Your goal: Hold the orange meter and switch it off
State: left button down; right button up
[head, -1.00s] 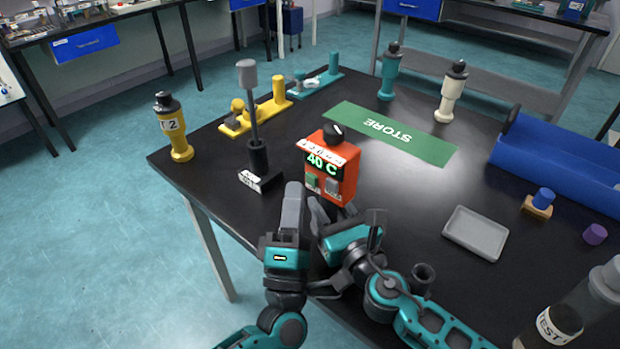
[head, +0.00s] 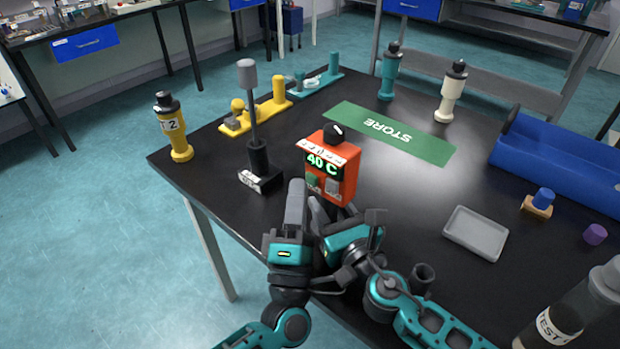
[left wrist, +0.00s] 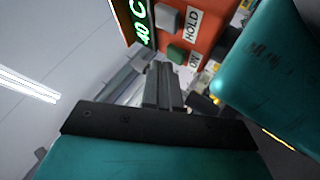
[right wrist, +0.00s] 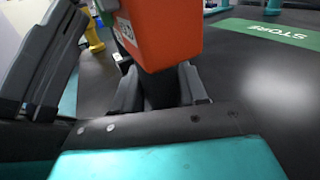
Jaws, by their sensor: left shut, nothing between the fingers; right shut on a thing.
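A dark stand with a grey-topped rod (head: 258,160) is close left of the meter. A yellow bottle (head: 175,130) stands at the table's left edge. The green STORE mat (head: 420,146) lies behind. A grey tray (head: 475,233) and blue bin (head: 560,165) are at right.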

pick_arm(q)
jog(key=shift+w+d, duration=0.3)
jog(key=shift+w, duration=0.1)
pick_arm(e)
jog(key=shift+s+a+r, duration=0.1)
jog(key=shift+s+a, duration=0.05)
jog(key=shift+a, duration=0.15)
pick_arm(q)
jog(key=shift+d, duration=0.3)
dwell(0.8)
jog(key=shift+f, duration=0.15)
jog(key=shift+s+a+f, duration=0.15)
jog(key=shift+s+a, duration=0.45)
jog(key=shift+s, duration=0.2)
pick_arm(e)
jog(key=shift+d, duration=0.1)
pick_arm(q)
jog(key=shift+a, duration=0.1)
pick_arm(e)
jog(key=shift+d, duration=0.2)
pick_arm(q)
jog(key=s+a, duration=0.1)
jog(key=s, duration=0.1)
jog(key=s+a, duration=0.2)
jog(key=shift+r, duration=0.2)
